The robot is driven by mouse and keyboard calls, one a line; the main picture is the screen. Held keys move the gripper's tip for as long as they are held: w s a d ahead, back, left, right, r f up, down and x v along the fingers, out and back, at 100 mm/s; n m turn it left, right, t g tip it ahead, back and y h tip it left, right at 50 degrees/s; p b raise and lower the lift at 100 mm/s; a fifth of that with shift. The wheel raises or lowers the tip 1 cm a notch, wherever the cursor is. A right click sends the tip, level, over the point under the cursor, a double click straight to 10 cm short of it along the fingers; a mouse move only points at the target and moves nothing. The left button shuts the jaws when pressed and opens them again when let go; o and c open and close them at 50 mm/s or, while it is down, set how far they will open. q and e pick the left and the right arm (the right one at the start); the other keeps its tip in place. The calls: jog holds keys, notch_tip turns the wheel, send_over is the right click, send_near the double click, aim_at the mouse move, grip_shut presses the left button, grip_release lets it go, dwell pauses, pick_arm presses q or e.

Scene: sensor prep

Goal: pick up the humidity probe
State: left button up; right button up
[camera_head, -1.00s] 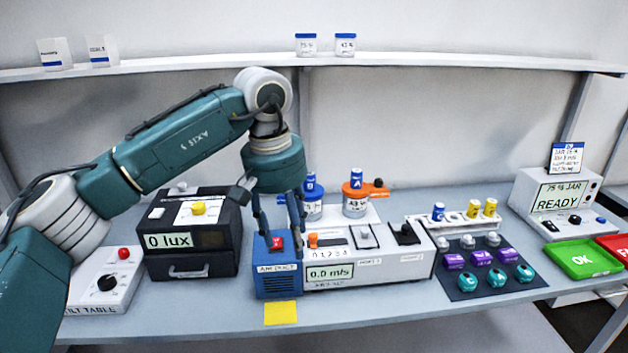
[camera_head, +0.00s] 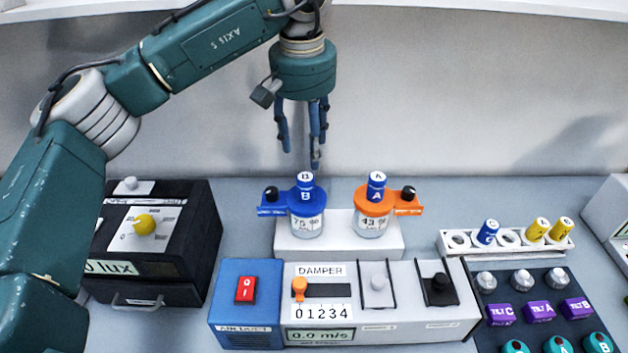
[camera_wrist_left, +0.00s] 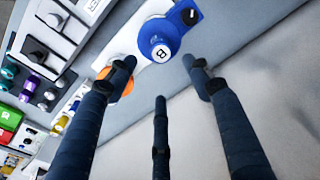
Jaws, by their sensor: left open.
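A blue probe marked B (camera_head: 306,183) stands upright in the blue-collared 75 % jar (camera_head: 307,222). A blue probe marked A (camera_head: 376,186) stands in the orange-collared 43 % jar (camera_head: 371,222). A third blue probe, marked C (camera_head: 487,232), is in the white rack. My left gripper (camera_head: 303,150) is open and empty, fingers pointing down, just above probe B in the picture and apart from it. In the left wrist view, probe B (camera_wrist_left: 160,52) shows between the fingertips of the left gripper (camera_wrist_left: 160,77); the orange collar (camera_wrist_left: 120,88) is partly hidden by a finger. My right gripper is not in view.
The jars stand on a white block (camera_head: 345,250) behind the damper unit (camera_head: 400,315). A black lux box (camera_head: 150,240) is at left. The white rack (camera_head: 455,242) holding yellow probes (camera_head: 537,230) is at right. A shelf (camera_head: 480,8) runs above.

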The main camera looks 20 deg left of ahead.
aim_at(305, 177)
pick_arm(q)
jog(key=f, duration=0.1)
jog(key=f+p, duration=0.1)
jog(key=f, duration=0.2)
jog(key=shift+s+f, duration=0.15)
jog(key=shift+s, duration=0.15)
jog(key=shift+w+a+f, duration=0.1)
jog(key=shift+f, duration=0.2)
jog(key=shift+w+f+p, duration=0.15)
jog(key=shift+f+p, duration=0.2)
jog(key=shift+p, duration=0.2)
jog(key=f+p, duration=0.2)
jog(key=f, duration=0.1)
jog(key=shift+w+a+f, duration=0.2)
jog(key=shift+f, duration=0.1)
jog(key=shift+f+p, duration=0.3)
jog(key=shift+f, duration=0.2)
jog(key=shift+w+f, duration=0.1)
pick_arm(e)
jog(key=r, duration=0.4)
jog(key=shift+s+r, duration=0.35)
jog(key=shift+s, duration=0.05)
pick_arm(q)
grip_shut()
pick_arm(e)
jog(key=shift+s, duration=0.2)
